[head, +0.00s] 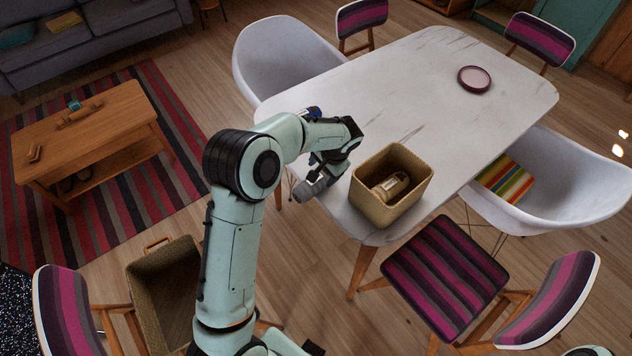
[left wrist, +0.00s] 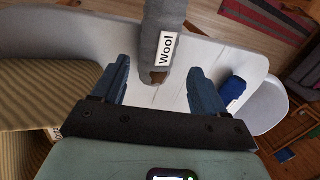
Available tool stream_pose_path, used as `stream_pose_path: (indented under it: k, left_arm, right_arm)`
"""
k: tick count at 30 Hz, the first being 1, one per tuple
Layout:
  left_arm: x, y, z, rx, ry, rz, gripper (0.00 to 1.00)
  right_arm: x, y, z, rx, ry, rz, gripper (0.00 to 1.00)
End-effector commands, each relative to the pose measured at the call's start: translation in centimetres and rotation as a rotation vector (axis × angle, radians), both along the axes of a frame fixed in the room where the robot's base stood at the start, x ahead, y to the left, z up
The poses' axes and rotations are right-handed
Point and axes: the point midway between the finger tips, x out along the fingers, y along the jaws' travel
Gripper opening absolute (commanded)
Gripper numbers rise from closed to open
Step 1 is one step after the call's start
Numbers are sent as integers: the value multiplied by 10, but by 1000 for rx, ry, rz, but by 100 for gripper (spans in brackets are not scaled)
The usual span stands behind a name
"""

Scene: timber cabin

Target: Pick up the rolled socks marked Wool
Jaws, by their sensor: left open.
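The rolled socks marked Wool (left wrist: 163,45) are a grey roll with a white label, lying near the table edge. In the left wrist view their near end lies ahead of and between my fingertips, with gaps on both sides. In the head view the grey roll (head: 314,187) shows just below my left gripper (head: 330,160), partly covered by it. My left gripper, also in the left wrist view (left wrist: 158,82), is open and empty. My right gripper is not in view.
A woven basket (head: 418,200) with a beige roll (head: 392,185) inside stands right of the gripper. A blue roll (left wrist: 232,90) lies on the far side, near the table edge. The white table (head: 400,100) is mostly clear, with a plate (head: 474,79) far back. Chairs surround it.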

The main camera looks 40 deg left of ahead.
Motion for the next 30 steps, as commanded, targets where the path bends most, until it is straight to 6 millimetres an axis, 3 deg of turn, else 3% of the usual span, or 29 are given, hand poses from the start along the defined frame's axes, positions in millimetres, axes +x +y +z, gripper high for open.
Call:
stream_pose_path:
  k: [3, 11, 19, 28, 29, 30]
  left_arm:
    - [1, 6, -19, 0, 1, 0, 73]
    - [2, 12, -38, 0, 0, 0, 73]
    - [3, 22, -75, -1, -1, 1, 73]
    - [4, 24, -80, 0, -3, 0, 73]
    - [4, 24, -80, 0, -3, 0, 66]
    - [4, 24, -80, -1, -3, 0, 53]
  right_arm:
    - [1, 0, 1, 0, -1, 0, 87]
    - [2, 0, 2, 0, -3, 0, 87]
    - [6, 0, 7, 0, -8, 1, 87]
    - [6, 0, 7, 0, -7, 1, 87]
    - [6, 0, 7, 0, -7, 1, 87]
    - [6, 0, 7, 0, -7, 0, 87]
